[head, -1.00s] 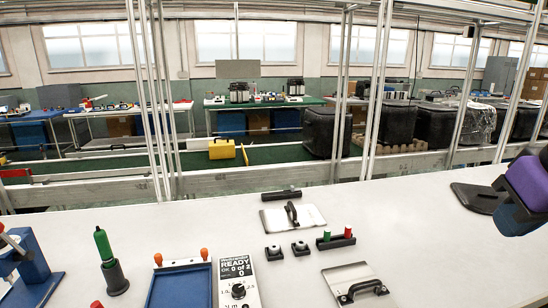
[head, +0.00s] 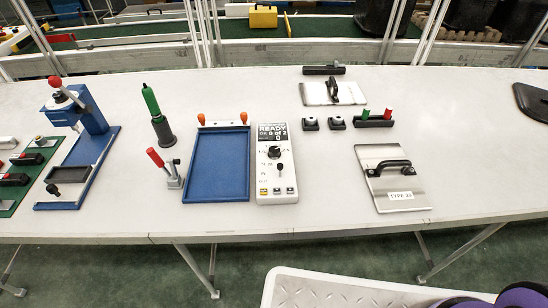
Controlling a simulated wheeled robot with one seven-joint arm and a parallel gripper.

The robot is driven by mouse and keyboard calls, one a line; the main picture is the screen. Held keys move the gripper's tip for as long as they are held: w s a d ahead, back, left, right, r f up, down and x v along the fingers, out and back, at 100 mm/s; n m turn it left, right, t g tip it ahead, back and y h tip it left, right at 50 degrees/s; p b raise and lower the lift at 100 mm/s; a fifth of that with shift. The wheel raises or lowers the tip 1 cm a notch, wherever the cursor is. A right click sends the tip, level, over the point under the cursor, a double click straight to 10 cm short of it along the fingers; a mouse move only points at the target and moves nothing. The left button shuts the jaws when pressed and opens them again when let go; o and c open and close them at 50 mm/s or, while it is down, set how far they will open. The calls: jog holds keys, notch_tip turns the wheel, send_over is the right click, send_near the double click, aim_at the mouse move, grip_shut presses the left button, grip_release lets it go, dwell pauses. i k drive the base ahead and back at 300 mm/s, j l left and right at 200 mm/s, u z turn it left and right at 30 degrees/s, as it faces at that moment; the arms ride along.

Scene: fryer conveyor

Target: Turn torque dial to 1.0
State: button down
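The white control box (head: 277,185) stands on the bench near the middle of the head view. Its dark screen (head: 272,133) reads READY, OK 0 of 2. A round black dial (head: 274,152) sits below the screen with small markings beside it. The pointer setting is too small to read. A small black-tipped switch (head: 280,168) is below the dial, with several buttons along the bottom edge. My gripper is not in view. Only purple and black parts of my arm show at the bottom right corner, well apart from the box.
A blue tray (head: 191,162) with orange knobs lies left of the box. A red-handled clamp (head: 172,180), a green-handled tool (head: 158,125) and a blue press (head: 88,130) stand further left. Right are a handled metal plate (head: 412,186) and a red-and-green peg holder (head: 373,122).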

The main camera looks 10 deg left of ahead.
aim_at(275, 152)
jog(key=i+j+u, duration=0.15)
jog(key=u, duration=0.25)
jog(key=i+j+u, duration=0.1)
jog(key=u, duration=0.3)
jog(key=i, duration=0.05)
